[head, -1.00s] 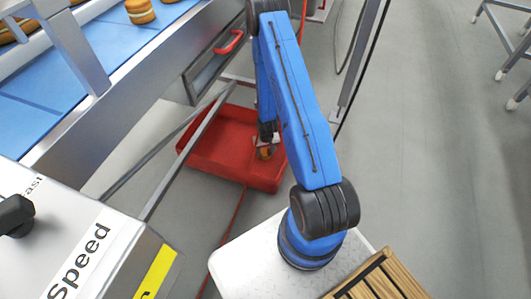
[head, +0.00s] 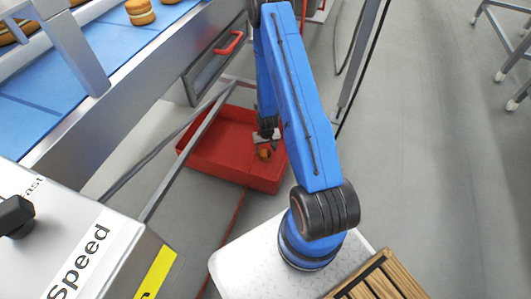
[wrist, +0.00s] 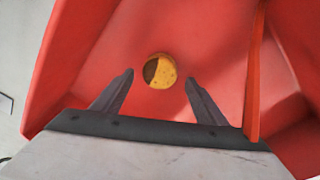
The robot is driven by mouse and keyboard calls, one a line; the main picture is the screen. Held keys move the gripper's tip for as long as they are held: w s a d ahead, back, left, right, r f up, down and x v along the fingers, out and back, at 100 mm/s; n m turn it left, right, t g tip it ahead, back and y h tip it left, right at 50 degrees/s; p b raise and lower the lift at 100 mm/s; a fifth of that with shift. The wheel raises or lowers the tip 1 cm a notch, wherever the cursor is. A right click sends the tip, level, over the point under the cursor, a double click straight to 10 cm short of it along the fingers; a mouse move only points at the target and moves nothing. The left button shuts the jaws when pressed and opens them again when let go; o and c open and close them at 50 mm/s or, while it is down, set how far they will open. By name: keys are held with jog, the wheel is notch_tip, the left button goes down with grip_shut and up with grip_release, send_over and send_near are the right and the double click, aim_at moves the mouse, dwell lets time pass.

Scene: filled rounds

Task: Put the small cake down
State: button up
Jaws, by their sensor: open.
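The small cake (head: 264,154), round and golden-brown with a dark side, lies on the floor of the red tray (head: 204,162). In the wrist view the cake (wrist: 160,71) sits just beyond the fingertips, near the middle between them, and nothing touches it. My gripper (wrist: 158,80) is open and empty, with its two dark fingers spread apart over the tray (wrist: 215,45). In the head view my gripper (head: 265,138) is small and partly hidden by my blue arm, just above the cake.
A conveyor with a blue belt (head: 115,45) carries several cakes (head: 140,11) at the upper left. A grey control box marked Speed (head: 75,240) stands at the lower left. Metal struts (head: 185,150) cross beside the tray.

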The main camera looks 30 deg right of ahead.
notch_tip(320, 180, up, 8)
notch_tip(320, 180, up, 18)
send_over(266, 155)
jog(key=w+a, duration=0.1)
jog(key=a, duration=0.3)
jog(key=s+a+r+n+t, duration=0.1)
jog(key=s+a+r, duration=0.15)
jog(key=r, duration=0.65)
jog(key=s+a+r+n+t, duration=0.1)
jog(key=s+a+r, duration=0.15)
jog(key=r, duration=0.65)
jog(key=s+a+r, duration=0.3)
jog(key=s+r, duration=0.6)
jog(key=s, duration=0.3)
jog(key=s+a+r+n+t, duration=0.1)
jog(key=s+a+r, duration=0.2)
jog(key=s+r, duration=0.5)
jog(key=s, duration=0.5)
jog(key=shift+a+r+n, duration=0.2)
jog(key=shift+r+n, duration=0.1)
jog(key=shift+r, duration=0.1)
jog(key=shift+s+a, duration=0.1)
jog(key=shift+s, duration=0.05)
